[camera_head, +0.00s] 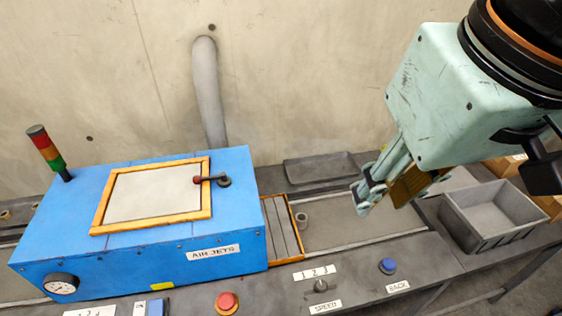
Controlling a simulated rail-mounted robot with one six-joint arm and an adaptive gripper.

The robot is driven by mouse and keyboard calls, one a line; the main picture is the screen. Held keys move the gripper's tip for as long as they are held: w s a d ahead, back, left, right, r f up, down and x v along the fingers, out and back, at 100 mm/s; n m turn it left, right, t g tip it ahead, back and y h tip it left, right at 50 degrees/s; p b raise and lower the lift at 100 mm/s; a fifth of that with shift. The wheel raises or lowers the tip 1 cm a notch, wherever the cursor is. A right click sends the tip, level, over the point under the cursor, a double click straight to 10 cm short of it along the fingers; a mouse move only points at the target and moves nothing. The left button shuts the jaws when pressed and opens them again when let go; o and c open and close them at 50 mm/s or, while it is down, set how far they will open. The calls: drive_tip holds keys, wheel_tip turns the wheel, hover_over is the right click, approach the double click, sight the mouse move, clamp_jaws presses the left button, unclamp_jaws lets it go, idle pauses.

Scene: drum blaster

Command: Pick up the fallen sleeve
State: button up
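A small grey ring-shaped piece (301,220), which looks like a sleeve, is on the conveyor belt just right of the blue machine's orange-framed exit. I cannot tell for certain whether it is the fallen one. Another small round piece (5,214) shows at the far left edge, on the belt's other end. My gripper (383,202) hangs above the belt, to the right of the grey ring and apart from it. Its fingers are spread, with a brownish ribbed pad showing on the right one. I see no sleeve between them.
The blue air-jets machine (130,255) fills the left, with a signal tower (47,152) on top. A dark shallow tray (320,168) lies behind the belt (350,232). A grey bin (490,215) stands right. Buttons and a speed knob (320,285) line the front ledge.

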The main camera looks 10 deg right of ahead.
drive_tip(key=shift+w, duration=0.15)
drive_tip(key=n+g+b, duration=0.3)
drive_tip(key=n+g, duration=0.1)
drive_tip(key=n, duration=1.1)
hover_over(300, 217)
wheel_tip(300, 217, down, 35)
drive_tip(key=shift+f, duration=0.1)
drive_tip(key=shift+d+f+b, duration=0.1)
drive_tip(key=shift+f+b, duration=0.85)
drive_tip(key=shift+f, duration=3.2)
drive_tip(key=shift+w, duration=0.1)
